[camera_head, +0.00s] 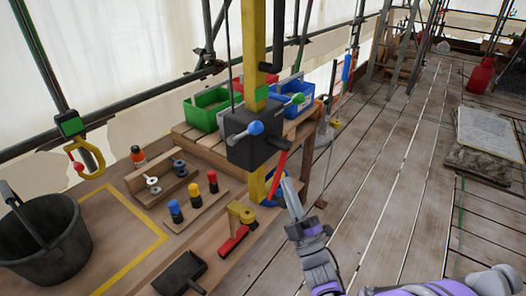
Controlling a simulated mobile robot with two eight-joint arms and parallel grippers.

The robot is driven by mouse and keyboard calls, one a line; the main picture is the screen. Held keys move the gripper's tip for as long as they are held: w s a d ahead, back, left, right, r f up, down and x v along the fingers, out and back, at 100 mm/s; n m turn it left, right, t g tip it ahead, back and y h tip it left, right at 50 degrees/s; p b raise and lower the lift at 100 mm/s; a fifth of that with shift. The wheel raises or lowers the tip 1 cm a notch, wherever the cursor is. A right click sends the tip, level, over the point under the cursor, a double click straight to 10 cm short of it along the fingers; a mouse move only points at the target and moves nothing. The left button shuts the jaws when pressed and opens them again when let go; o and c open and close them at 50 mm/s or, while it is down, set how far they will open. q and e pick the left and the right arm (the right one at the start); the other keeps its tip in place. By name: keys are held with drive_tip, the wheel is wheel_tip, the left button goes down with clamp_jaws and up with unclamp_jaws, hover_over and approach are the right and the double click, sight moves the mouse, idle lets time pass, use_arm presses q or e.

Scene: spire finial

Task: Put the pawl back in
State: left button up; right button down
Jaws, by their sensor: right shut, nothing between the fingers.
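A red bar (278,176) slants down below the box, next to a blue ring-shaped part (272,190). I cannot tell for certain which piece is the pawl. My right gripper (288,186) is shut and empty, pointing up just right of the red bar and blue part; I cannot tell whether it touches them. My left gripper is out of view.
The wooden bench holds a yellow part (240,213), a red-handled tool (234,241), a peg rack (195,206), a dark flat tool (180,274), and green (207,108) and blue (288,90) bins. A black bucket (43,240) stands left. The plank floor at right is mostly clear.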

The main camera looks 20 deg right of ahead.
sight(245, 134)
drive_tip(key=n+y, duration=0.1)
drive_tip(key=y, duration=0.1)
drive_tip(key=s+n+y, duration=0.1)
drive_tip(key=n+y, duration=0.1)
drive_tip(key=s+a+f+n+y, duration=0.1)
drive_tip(key=n+y, duration=0.1)
drive_tip(key=shift+s+t+b, duration=0.2)
drive_tip(key=shift+t+b, duration=0.1)
drive_tip(key=shift+b, duration=0.1)
drive_tip(key=shift+a+r, duration=0.1)
drive_tip(key=p+x, duration=0.4)
drive_tip(key=x, duration=1)
drive_tip(key=shift+w, duration=0.1)
